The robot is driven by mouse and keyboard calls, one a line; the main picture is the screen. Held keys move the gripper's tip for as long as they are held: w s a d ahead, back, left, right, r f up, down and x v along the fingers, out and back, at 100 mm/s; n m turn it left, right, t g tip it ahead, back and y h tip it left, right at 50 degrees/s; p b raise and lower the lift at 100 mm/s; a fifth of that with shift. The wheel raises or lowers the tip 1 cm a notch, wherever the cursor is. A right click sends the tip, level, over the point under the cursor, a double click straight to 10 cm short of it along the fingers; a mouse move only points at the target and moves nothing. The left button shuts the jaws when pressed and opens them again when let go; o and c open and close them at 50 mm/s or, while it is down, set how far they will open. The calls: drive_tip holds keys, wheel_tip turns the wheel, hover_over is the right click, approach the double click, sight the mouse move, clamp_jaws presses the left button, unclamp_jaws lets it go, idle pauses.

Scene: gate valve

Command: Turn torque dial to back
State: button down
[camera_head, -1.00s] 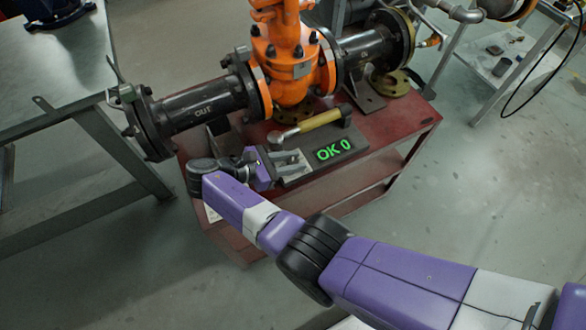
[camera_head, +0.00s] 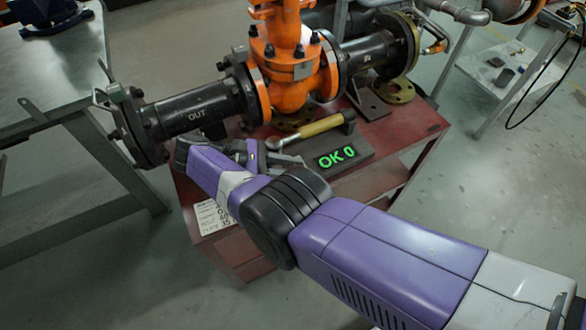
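A torque wrench with a yellow handle (camera_head: 320,126) lies on a dark grey block behind my gripper, its metal head toward the left. A display (camera_head: 336,157) on the block's front reads "OK 0" in green. My gripper (camera_head: 274,162) is at the left end of the block, just in front of the wrench head. My purple and black arm covers much of it, so I cannot tell whether its fingers are open or shut, or whether they touch anything. I cannot make out a separate torque dial.
The orange gate valve (camera_head: 290,70) and its black pipe marked OUT (camera_head: 195,112) stand just behind the block on the red cart (camera_head: 385,135). A paper with writing (camera_head: 213,217) lies at the cart's front left. A grey table (camera_head: 50,85) stands at the left.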

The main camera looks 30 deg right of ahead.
drive_tip(key=shift+f, duration=0.1)
drive_tip(key=c, duration=1.1)
unclamp_jaws()
wheel_tip(320, 180, up, 20)
drive_tip(key=p, duration=2)
drive_tip(key=shift+d, duration=0.1)
